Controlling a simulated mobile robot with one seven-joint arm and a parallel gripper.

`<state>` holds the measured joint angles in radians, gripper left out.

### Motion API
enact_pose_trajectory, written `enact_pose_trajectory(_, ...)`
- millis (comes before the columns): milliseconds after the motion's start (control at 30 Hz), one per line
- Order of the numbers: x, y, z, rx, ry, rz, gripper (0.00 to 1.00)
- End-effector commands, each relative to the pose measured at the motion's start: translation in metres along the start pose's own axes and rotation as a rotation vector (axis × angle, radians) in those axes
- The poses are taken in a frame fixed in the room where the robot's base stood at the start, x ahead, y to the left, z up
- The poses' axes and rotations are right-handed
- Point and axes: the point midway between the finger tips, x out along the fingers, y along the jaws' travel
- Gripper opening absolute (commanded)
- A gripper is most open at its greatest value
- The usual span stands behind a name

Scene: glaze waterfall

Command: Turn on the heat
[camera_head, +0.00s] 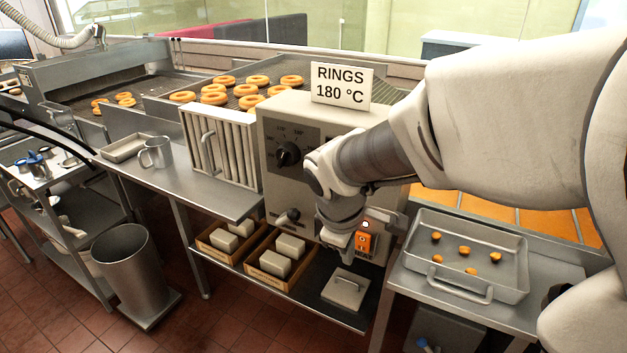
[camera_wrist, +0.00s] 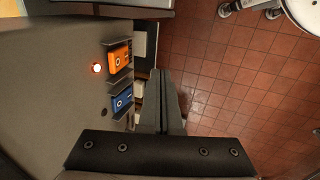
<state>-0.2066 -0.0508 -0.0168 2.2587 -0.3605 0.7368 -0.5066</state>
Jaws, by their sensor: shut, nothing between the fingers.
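The grey control box (camera_head: 283,110) carries a black dial (camera_head: 289,154) and an orange switch (camera_head: 364,243) on its front. The lettering below the orange switch is partly covered and ends in "EAT". A round lamp (camera_head: 366,226) above the orange switch glows, and it also shows lit in the wrist view (camera_wrist: 97,68). The wrist view shows the orange switch (camera_wrist: 120,58) next to a blue switch (camera_wrist: 122,102) with an unlit lamp (camera_wrist: 104,112). My gripper (camera_wrist: 160,76) is shut and empty, in front of the panel beside the switches. I cannot tell whether it touches either one.
A sign reading "RINGS 180 °C" (camera_head: 342,87) stands on the box. Rings lie in the fryer behind. A steel tray (camera_head: 425,280) with several small dough pieces sits at right. A shelf below holds wooden boxes (camera_head: 262,268). A bin (camera_head: 125,275) stands on the floor.

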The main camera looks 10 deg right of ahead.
Motion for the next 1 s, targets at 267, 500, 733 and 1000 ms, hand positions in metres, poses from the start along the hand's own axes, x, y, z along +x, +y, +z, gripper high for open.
enact_pose_trajectory(267,-0.050,-0.012,0.000,-0.001,0.002,0.001,0.00)
enact_pose_trajectory(500,-0.060,-0.015,0.000,0.000,-0.001,0.000,0.00)
enact_pose_trajectory(733,-0.060,-0.015,0.000,0.000,-0.001,-0.001,0.00)
enact_pose_trajectory(1000,-0.090,-0.014,0.022,0.176,0.045,0.000,0.00)
